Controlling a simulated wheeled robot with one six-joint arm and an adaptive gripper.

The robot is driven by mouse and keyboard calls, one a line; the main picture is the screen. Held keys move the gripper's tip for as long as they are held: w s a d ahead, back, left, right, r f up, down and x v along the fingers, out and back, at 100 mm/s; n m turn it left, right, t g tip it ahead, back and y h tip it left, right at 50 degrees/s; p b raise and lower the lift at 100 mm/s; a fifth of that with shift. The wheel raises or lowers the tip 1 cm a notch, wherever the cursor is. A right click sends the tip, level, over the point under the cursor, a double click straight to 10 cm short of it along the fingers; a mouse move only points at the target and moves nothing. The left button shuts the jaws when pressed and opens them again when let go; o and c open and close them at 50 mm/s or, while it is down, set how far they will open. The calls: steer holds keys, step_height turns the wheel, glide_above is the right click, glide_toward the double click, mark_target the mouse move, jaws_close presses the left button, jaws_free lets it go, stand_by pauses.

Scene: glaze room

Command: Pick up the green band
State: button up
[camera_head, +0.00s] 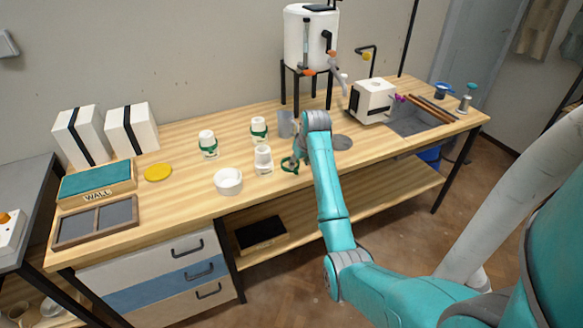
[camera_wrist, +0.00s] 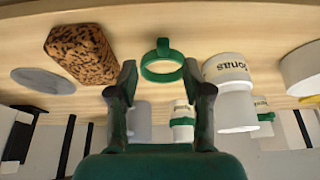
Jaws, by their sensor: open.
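The green band (camera_wrist: 162,72) is a ring with a small raised tab, lying on the wooden table in the wrist view. In the head view the green band (camera_head: 289,165) lies near the table's front edge, just left of my arm. My gripper (camera_wrist: 159,76) is open and empty, its two dark fingers spread to either side of the band in the picture. The band appears just beyond the fingertips; I cannot tell the exact gap. In the head view my gripper is mostly hidden by my arm.
A white lettered cup (camera_wrist: 229,90) stands close beside the band, right of my fingers. A speckled brown block (camera_wrist: 82,54) lies on the other side. Cups with green bands (camera_head: 208,145) and a white bowl (camera_head: 229,181) stand to the left in the head view.

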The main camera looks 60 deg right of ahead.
mark_target(296, 170)
steer(key=shift+a+x, duration=0.2)
steer(key=shift+x, duration=2.1)
jaws_close()
